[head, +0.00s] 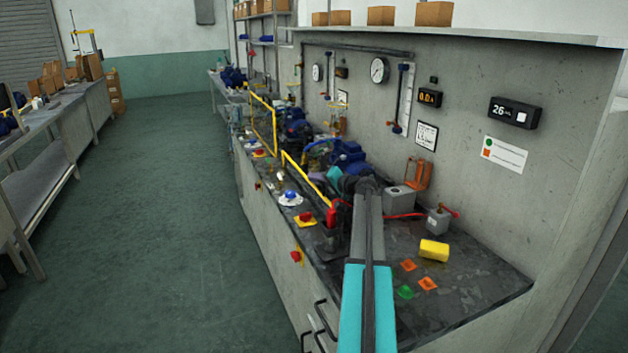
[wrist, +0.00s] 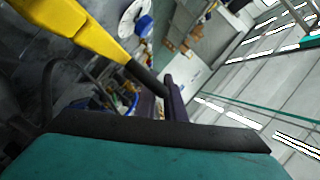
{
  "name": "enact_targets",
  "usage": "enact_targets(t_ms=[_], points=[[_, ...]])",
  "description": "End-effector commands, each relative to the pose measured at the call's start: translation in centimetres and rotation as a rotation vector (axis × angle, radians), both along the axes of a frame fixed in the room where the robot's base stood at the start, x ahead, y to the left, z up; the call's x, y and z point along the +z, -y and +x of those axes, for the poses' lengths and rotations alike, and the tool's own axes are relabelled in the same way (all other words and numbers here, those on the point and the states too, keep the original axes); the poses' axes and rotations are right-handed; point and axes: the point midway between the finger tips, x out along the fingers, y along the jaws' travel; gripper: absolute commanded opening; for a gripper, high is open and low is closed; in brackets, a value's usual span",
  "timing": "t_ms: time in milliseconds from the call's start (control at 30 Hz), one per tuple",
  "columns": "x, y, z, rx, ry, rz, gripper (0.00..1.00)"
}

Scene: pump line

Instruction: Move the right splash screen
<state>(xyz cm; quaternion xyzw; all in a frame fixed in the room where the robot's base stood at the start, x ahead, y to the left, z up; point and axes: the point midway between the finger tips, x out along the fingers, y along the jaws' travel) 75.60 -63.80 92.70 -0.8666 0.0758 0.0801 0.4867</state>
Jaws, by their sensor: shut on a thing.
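The right splash screen (head: 303,176) is a yellow-edged frame standing along the front of the bench, the nearer of two. Its near end runs towards my gripper. In the wrist view a thick yellow bar (wrist: 85,28) comes in from the upper left and ends in a dark rod at my gripper (wrist: 172,97). My gripper (head: 352,185) is at the end of my arm, over the bench, and is shut on the splash screen's dark end. The arm hides part of the contact in the head view.
The left splash screen (head: 263,122) stands farther along the bench. Blue pumps (head: 348,158) are behind the right screen. A red emergency button (head: 305,218) sits at the front edge. A yellow block (head: 434,250) and grey boxes (head: 397,200) are to the right. The floor (head: 175,220) is clear.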

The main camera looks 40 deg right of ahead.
Motion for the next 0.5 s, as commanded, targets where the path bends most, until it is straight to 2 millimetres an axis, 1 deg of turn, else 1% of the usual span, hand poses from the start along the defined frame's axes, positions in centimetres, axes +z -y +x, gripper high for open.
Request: enact_targets(t_ms=[100, 133, 200, 233, 500], points=[[0.01, -0.02, 0.05, 0.001, -0.001, 0.0, 0.0], [0.01, -0.02, 0.05, 0.0, 0.0, 0.0, 0.14], [0.02, -0.01, 0.05, 0.0, 0.0, 0.0, 0.26], [0.02, -0.01, 0.04, 0.0, 0.0, 0.0, 0.28], [0.04, 0.02, -0.02, -0.001, 0.001, 0.0, 0.28]])
